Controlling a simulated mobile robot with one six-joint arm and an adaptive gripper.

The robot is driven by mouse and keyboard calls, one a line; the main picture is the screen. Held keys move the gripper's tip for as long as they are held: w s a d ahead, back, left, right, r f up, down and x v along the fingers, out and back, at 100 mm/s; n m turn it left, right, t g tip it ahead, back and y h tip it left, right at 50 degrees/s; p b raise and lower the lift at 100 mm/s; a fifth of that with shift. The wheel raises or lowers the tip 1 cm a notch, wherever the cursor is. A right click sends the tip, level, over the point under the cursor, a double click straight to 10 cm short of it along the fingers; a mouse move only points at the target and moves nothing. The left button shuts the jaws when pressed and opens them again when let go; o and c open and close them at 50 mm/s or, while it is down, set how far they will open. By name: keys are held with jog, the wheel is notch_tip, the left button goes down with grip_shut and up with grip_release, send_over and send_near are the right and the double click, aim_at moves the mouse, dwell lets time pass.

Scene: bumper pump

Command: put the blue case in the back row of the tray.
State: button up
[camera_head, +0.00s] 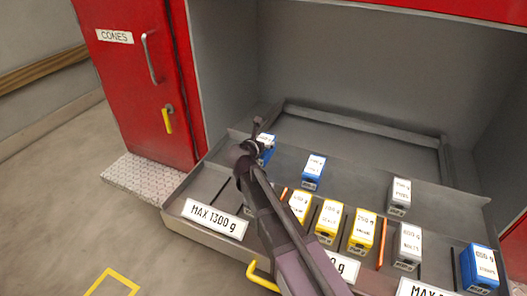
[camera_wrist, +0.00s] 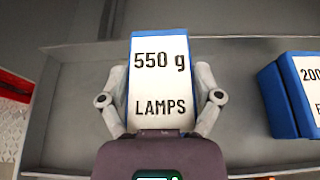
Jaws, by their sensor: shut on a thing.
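The blue case (camera_head: 267,155) with a white top label is held in my gripper (camera_head: 259,142) at the left end of the tray (camera_head: 178,196), level with the back row. In the wrist view the case (camera_wrist: 160,60) reads "550 g LAMPS", and the fingers of my gripper (camera_wrist: 160,80) are shut on its two sides. In the head view my gripper and arm hide part of it. I cannot tell whether its base touches the tray floor. A second blue case (camera_head: 312,172) stands to its right in the back row; its label starts with "200" in the wrist view (camera_wrist: 288,95).
A grey case (camera_head: 400,196) stands further right in the back row. Yellow cases (camera_head: 328,221), a grey case (camera_head: 409,246) and a blue case (camera_head: 479,268) stand in front. A red cabinet door (camera_head: 140,80) is at left.

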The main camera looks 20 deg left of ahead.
jog(key=shift+f+b, duration=1.85)
jog(key=shift+f, duration=0.1)
jog(key=o, duration=1.1)
jog(key=shift+s+r, duration=0.15)
jog(key=shift+r, duration=0.1)
jog(key=shift+s+r+p, duration=0.15)
jog(key=shift+s+p, duration=0.15)
jog(key=d+p+v, duration=0.1)
jog(key=p+v, duration=0.3)
jog(key=v, duration=0.7)
jog(key=shift+a, duration=0.45)
